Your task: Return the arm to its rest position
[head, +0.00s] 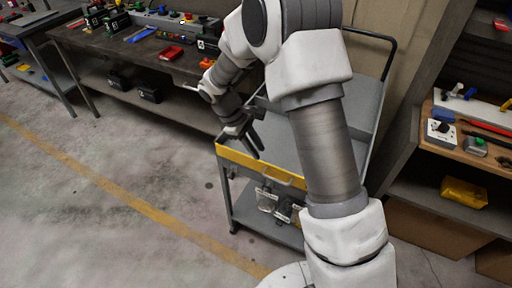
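My arm rises from the lower right of the head view and bends over to the left. My gripper (256,143) hangs at its end, over the left part of a grey cart (233,155) with a yellow front edge. Its two dark fingers are spread apart and nothing shows between them. The gripper looks to be above the cart's top, but whether it touches is hard to tell. Part of the cart top is hidden behind my arm.
A workbench (130,50) with tools and a red item (171,53) stands at the back left. A wooden-topped shelf (470,140) with several tools and a yellow item (464,192) stands at the right. The floor (90,220) at the left is clear, crossed by a yellow line.

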